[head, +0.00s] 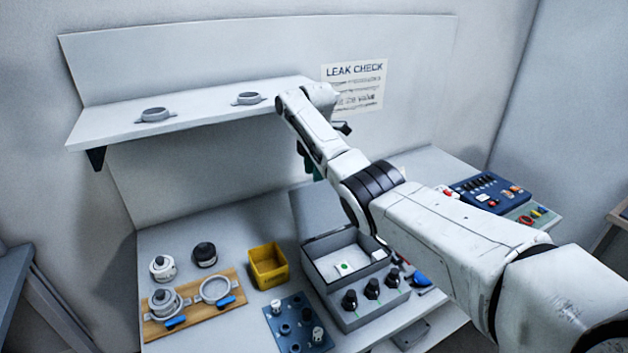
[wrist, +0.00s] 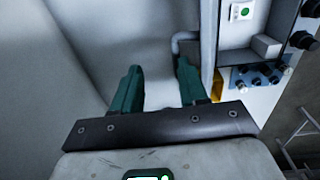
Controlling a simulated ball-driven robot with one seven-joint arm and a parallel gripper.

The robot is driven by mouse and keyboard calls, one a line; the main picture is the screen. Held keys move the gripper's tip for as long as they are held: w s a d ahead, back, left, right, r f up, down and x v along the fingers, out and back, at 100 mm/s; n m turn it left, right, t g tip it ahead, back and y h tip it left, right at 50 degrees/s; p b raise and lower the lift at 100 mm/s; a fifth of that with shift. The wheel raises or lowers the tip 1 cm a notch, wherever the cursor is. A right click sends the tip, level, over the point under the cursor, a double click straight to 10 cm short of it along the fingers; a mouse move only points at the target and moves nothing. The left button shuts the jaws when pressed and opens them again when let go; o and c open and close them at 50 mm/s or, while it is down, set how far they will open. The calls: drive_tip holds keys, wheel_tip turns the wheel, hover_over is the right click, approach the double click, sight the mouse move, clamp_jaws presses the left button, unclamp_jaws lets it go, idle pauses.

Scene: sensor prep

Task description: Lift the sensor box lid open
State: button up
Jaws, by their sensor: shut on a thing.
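The grey sensor box (head: 352,312) stands on the bench with its inside in view. It holds a white piece with a green dot (head: 344,268) and a small white block (head: 378,255). The pale grey lid (head: 316,206) is raised at the box's back edge. My gripper (head: 308,162), with green fingers, is at the lid's upper part, partly hidden by my arm. In the wrist view my gripper (wrist: 158,66) is shut on the lid's handle, with a grey bent bar (wrist: 186,37) at the right finger. The exact contact is hard to see.
Left of the box are a yellow bin (head: 268,266), a blue plate with knobs (head: 297,322) and a wooden board with fittings (head: 190,312). A shelf (head: 200,107) is above. A blue panel (head: 487,193) lies at the right. Black knobs (head: 371,289) line the box front.

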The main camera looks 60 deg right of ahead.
wheel_tip(320, 180, up, 4)
drive_tip(key=shift+s+r, duration=0.1)
idle(0.8)
